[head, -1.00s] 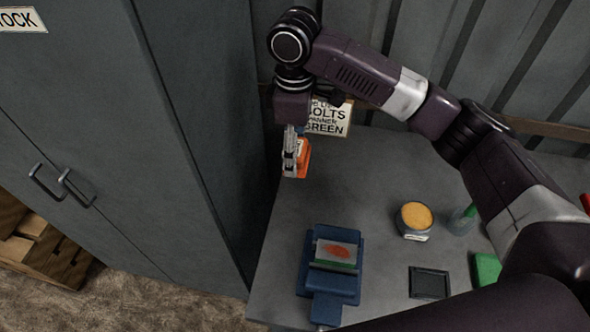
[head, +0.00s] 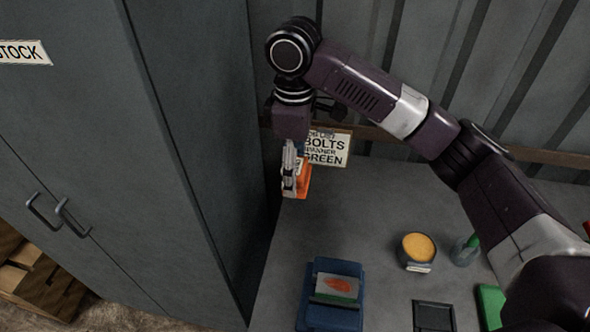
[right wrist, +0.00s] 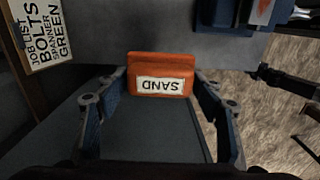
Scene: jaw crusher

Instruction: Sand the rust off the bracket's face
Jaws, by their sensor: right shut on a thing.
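The bracket (head: 336,286) is a pale plate with an orange-red rust patch on its face. It sits in a blue vise (head: 312,318) on the grey bench, at the bottom of the head view. My right gripper (head: 290,180) is shut on an orange sanding block (head: 304,182) above the bench's back left, behind the vise and apart from the bracket. In the right wrist view the block (right wrist: 160,64) shows its "SAND" label between both fingers, and part of the bracket (right wrist: 262,12) shows at the top edge. My left gripper is out of view.
A tin with a yellow-orange top (head: 419,247), a jar with something green (head: 466,249), a black tray (head: 433,316) and a green item (head: 490,305) stand right of the vise. A tall grey cabinet (head: 100,150) flanks the left. A sign (head: 328,147) is behind the gripper.

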